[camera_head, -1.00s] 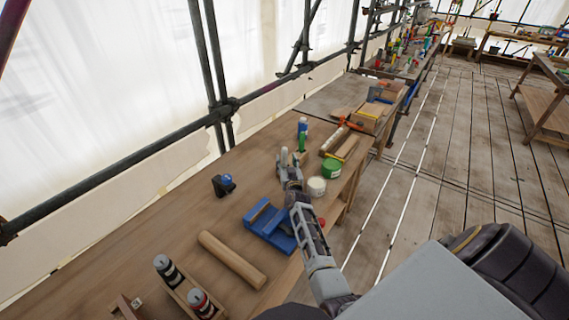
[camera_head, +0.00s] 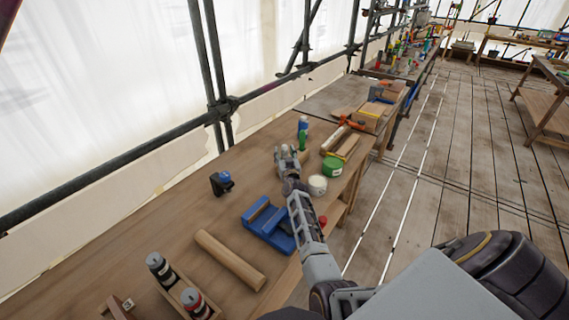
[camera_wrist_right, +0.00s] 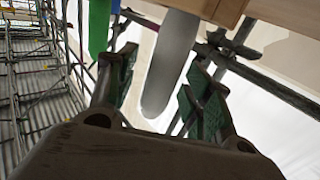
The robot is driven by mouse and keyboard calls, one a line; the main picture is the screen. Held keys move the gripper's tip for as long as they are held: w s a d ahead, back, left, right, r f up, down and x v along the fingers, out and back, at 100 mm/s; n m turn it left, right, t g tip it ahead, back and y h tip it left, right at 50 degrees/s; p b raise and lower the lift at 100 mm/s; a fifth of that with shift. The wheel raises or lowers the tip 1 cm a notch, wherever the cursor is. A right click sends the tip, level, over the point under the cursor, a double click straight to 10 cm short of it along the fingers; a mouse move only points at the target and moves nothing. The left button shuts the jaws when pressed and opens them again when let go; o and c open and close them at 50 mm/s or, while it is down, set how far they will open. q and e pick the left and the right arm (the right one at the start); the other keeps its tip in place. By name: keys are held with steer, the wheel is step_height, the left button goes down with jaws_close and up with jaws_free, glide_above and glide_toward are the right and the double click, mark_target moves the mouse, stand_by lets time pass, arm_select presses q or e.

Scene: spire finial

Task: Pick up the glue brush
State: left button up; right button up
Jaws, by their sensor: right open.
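My right gripper (camera_head: 288,154) is over the workbench, its fingers open. In the right wrist view, a smooth pale rounded shaft (camera_wrist_right: 172,62) lies between the open fingers (camera_wrist_right: 160,84); the fingers are apart from each other and not closed on it. It may be the glue brush, but I cannot tell for sure; in the head view the gripper hides most of it. A green thing (camera_wrist_right: 98,24) stands beside the left finger in the wrist view. My left gripper is not in view.
On the bench, a white jar (camera_head: 317,184) and a green tin (camera_head: 332,166) stand right of the gripper. A blue-and-green bottle (camera_head: 303,127) stands behind it. A blue tool (camera_head: 270,226), a wooden roller (camera_head: 230,259) and a blue-black item (camera_head: 221,183) lie nearer.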

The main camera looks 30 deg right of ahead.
steer(key=shift+c, duration=0.3)
jaws_close()
stand_by(0.5)
steer(key=shift+r, duration=0.1)
steer(key=shift+r+p, duration=0.3)
steer(key=shift+r, duration=4.65)
steer(key=shift+w, duration=0.1)
